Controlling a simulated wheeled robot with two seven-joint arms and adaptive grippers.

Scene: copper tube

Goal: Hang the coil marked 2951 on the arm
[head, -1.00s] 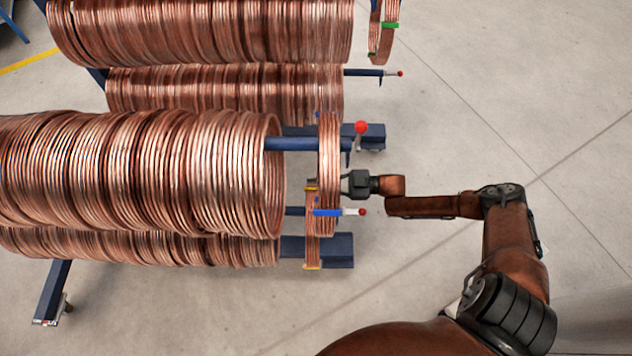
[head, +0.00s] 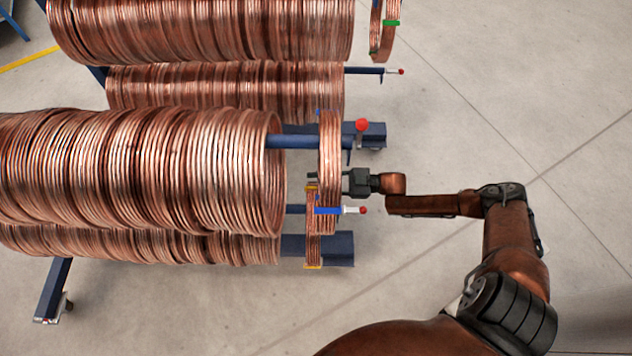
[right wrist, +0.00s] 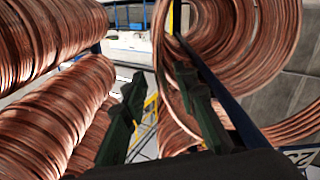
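No number 2951 is readable on any coil. A narrow copper coil with blue bands (head: 329,150) is upright around the end of the upper near blue arm (head: 296,141), inside its red knob. My right gripper (head: 313,177) reaches in from the right at the coil's lower half, with a dark fingertip showing past its left side. In the right wrist view the two dark fingers (right wrist: 165,105) are apart, with copper strands near the right finger. Whether they touch the coil cannot be told. My left gripper is not in view.
A yellow-banded coil (head: 312,230) hangs lower, close beside the blue-banded one. Large copper coils (head: 140,170) fill the racks at left. A green-banded coil (head: 385,30) hangs at the far rack. Red-tipped arm ends (head: 400,72) stick out right. Floor at right is clear.

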